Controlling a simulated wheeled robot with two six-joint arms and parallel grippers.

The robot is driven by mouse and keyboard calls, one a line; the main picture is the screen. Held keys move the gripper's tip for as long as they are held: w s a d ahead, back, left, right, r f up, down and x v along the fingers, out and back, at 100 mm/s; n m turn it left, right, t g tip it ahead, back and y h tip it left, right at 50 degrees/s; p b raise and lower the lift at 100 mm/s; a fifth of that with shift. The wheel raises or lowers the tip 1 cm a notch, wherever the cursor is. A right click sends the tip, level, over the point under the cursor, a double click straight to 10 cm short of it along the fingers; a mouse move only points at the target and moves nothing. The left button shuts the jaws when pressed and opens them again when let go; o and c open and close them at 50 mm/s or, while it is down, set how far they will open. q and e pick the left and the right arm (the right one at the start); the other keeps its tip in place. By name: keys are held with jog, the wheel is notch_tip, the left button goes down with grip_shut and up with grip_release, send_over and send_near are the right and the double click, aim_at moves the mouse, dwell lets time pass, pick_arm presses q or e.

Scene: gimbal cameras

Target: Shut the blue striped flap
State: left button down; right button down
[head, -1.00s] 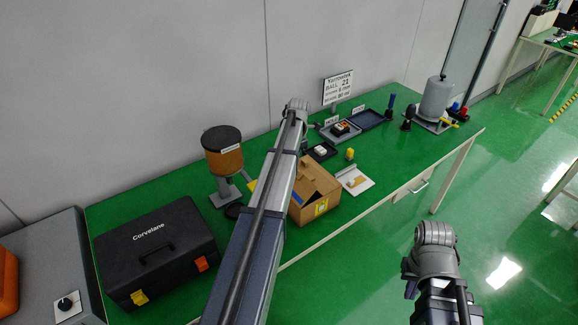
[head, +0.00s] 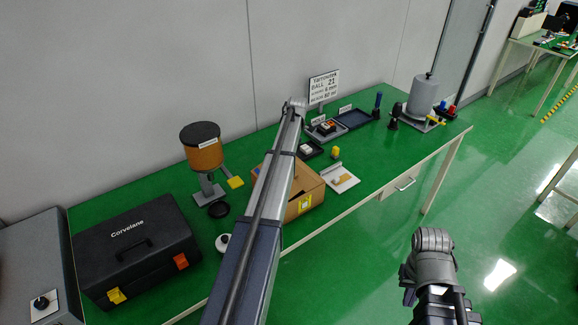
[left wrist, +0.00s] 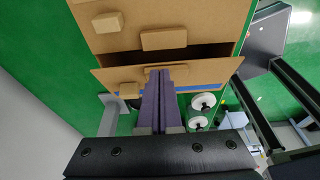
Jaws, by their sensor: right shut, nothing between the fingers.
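The cardboard box (head: 312,184) stands on the green table, partly behind my left arm in the head view. The left wrist view shows its open flap (left wrist: 210,72) with a blue stripe (left wrist: 213,88) along it and a dark gap (left wrist: 205,53) beside it. My left gripper (left wrist: 164,72) has its purple fingers close together, with their tips over the small tab on this flap; I cannot tell whether they touch it. In the head view the left fingers are hidden. My right gripper (head: 409,297) is shut and empty, away from the table, over the floor.
A black case (head: 135,250), a brown hopper on a stand (head: 203,155) and a white card (head: 341,178) stand near the box on the table. Trays (head: 355,118) and a grey tank (head: 422,97) are farther right. The floor right of the table is clear.

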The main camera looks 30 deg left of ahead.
pick_arm(q)
jog(key=shift+w+d+f+g+y+b, duration=0.1)
jog(key=shift+w+f+g+y+b, duration=0.2)
jog(key=shift+f+g+b, duration=0.45)
jog(key=shift+w+d+f+g+y+b, duration=0.1)
jog(key=shift+w+f+g+y+b, duration=0.25)
jog(key=shift+b, duration=0.65)
jog(key=shift+r, duration=0.1)
jog(key=shift+r+p, duration=0.7)
jog(key=shift+p, duration=0.15)
